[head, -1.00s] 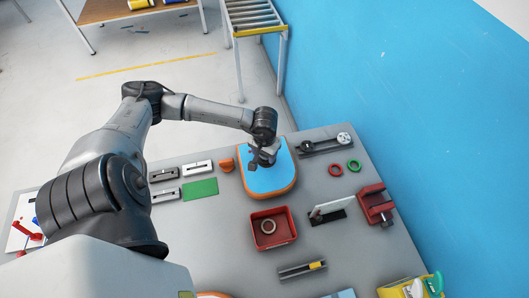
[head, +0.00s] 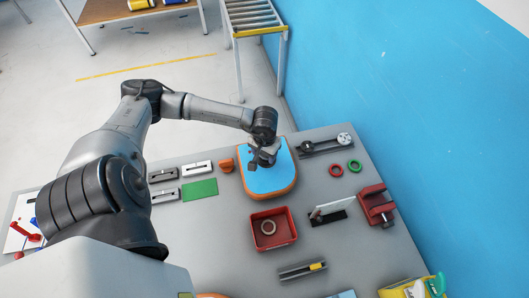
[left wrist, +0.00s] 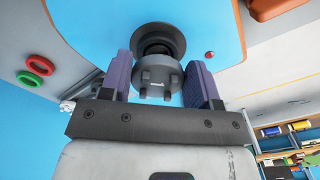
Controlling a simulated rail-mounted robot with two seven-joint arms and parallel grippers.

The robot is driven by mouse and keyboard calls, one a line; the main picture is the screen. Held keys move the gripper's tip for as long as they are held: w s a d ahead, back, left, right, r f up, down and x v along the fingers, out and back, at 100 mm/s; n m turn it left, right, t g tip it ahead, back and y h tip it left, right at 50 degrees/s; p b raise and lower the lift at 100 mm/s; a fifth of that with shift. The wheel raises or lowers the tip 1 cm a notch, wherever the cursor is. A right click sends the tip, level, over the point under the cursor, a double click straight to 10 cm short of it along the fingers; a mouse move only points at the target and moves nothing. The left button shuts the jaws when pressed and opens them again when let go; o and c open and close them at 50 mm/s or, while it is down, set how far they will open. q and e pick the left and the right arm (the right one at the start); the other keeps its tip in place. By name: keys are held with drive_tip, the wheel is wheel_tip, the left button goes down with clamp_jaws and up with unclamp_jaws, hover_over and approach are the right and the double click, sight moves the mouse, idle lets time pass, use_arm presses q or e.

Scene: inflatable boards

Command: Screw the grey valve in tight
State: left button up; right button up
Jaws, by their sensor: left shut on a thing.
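The blue inflatable board (head: 262,182) with an orange edge lies on the grey table; its blue face fills the top of the left wrist view (left wrist: 215,20). My left gripper (head: 262,160) reaches down over the board's far part. In the left wrist view the left gripper (left wrist: 160,88) has its two purple-grey fingers on either side of the grey valve (left wrist: 158,82), shut on it. The valve is a round lugged piece in front of a dark round fitting (left wrist: 160,42) in the board. How deep its thread sits is hidden. My right gripper is not in view.
A red tray (head: 257,241) with a ring in it stands in front of the board. An orange piece (head: 227,165) lies left of it. Red and green rings (head: 354,166), a red clamp-like block (head: 377,207) and a slotted tool (head: 318,146) lie to the right.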

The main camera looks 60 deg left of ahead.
use_arm(q)
drive_tip(key=shift+b, duration=0.3)
idle(0.5)
drive_tip(key=shift+f+b, duration=0.45)
drive_tip(key=shift+f+b, duration=0.65)
drive_tip(key=shift+b, duration=0.05)
drive_tip(key=o, duration=1)
drive_tip(key=shift+r, duration=0.1)
wheel_tip(320, 180, up, 14)
idle(0.8)
